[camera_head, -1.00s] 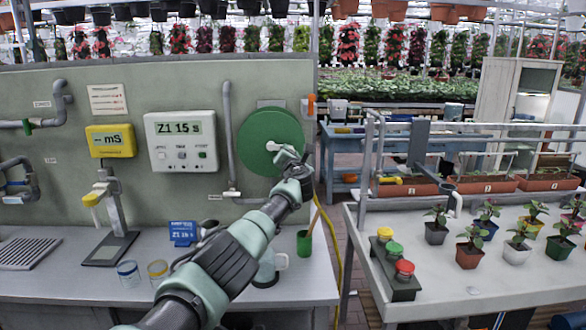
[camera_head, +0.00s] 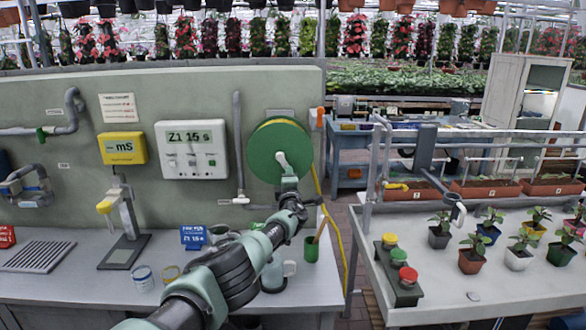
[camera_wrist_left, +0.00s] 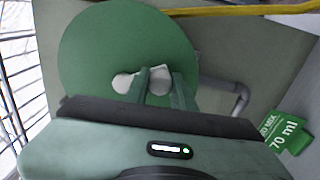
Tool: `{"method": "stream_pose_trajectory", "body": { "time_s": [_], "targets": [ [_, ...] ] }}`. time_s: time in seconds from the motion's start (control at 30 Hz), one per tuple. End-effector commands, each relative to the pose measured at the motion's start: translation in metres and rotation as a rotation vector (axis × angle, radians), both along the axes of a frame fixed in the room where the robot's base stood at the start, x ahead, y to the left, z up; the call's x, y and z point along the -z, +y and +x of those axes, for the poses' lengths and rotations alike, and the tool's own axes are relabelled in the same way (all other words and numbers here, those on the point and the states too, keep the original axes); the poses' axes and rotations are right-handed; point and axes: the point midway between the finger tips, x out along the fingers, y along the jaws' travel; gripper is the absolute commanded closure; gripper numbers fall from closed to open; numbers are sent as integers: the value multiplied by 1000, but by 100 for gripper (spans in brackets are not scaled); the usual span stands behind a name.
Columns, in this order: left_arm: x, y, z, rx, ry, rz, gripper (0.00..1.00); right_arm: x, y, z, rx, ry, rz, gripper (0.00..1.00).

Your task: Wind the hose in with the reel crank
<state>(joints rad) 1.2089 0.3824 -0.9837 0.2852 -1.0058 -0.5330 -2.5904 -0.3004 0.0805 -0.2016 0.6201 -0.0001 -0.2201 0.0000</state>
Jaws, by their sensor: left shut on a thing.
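The green hose reel (camera_head: 265,150) is mounted on the grey-green panel, with yellow hose showing at its rim. Its pale crank (camera_head: 282,160) reaches from the reel's middle down to my left gripper (camera_head: 289,182). In the left wrist view the reel's round green face (camera_wrist_left: 105,50) fills the upper left. There my left gripper (camera_wrist_left: 160,90) is shut on the pale crank (camera_wrist_left: 124,82), near the reel's lower part. The yellow hose (camera_head: 335,225) hangs down right of the reel, past the bench end. My right gripper is in neither view.
The bench (camera_head: 75,270) below the panel holds a stand, glass jars, a blue sign and a green cup (camera_head: 311,248) with a stick. A grey pipe (camera_head: 239,150) runs left of the reel. A table (camera_head: 470,285) with potted plants stands at the right.

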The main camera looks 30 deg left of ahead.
Motion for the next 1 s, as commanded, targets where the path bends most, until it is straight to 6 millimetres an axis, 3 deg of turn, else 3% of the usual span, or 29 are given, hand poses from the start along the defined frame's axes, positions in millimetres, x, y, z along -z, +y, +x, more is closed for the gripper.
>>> {"method": "stream_pose_trajectory", "body": {
  "time_s": [0.4,1.0],
  "targets": [
    [3,13,-8,-7,119,179,100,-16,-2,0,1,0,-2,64],
    [3,16,-10,-8,139,211,100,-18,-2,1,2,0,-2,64]
  ]
}}
